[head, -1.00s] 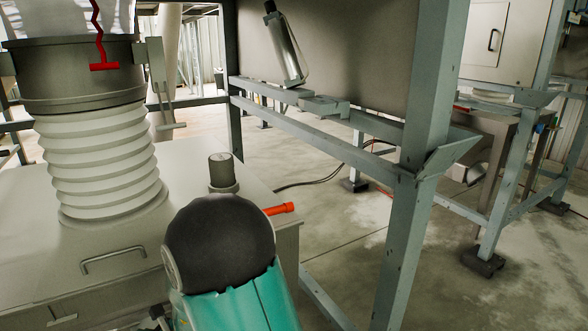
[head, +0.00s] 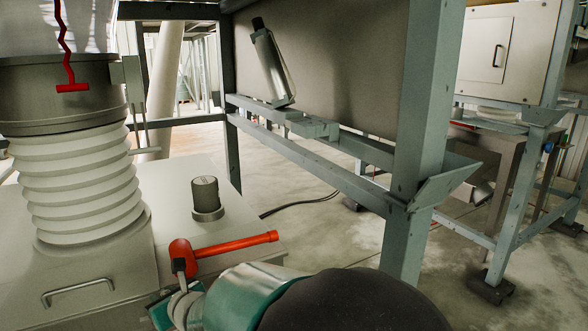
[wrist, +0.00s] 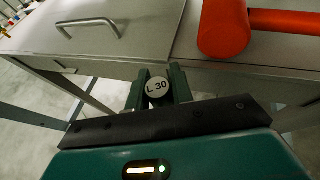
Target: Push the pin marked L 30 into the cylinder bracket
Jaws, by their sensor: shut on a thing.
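My gripper (wrist: 156,92) is shut on the pin marked L 30 (wrist: 158,87), whose pale round end faces the wrist camera between the two dark green fingers. The pin and fingers are in front of the edge of a grey cabinet in the wrist view; I cannot make out the pin in the head view. In the head view a silver cylinder (head: 271,66) leans at the back. Its lower end is by a grey bracket (head: 313,127) on the frame rail. My gripper is apart from both. My arm covers the bottom middle of the head view.
A red mallet (head: 235,245) lies on the grey cabinet top (head: 170,205), close to my gripper; its head shows in the wrist view (wrist: 224,30). A short dark post (head: 206,195) and a white bellows (head: 80,185) stand there too. A steel upright (head: 425,150) stands right of the bracket.

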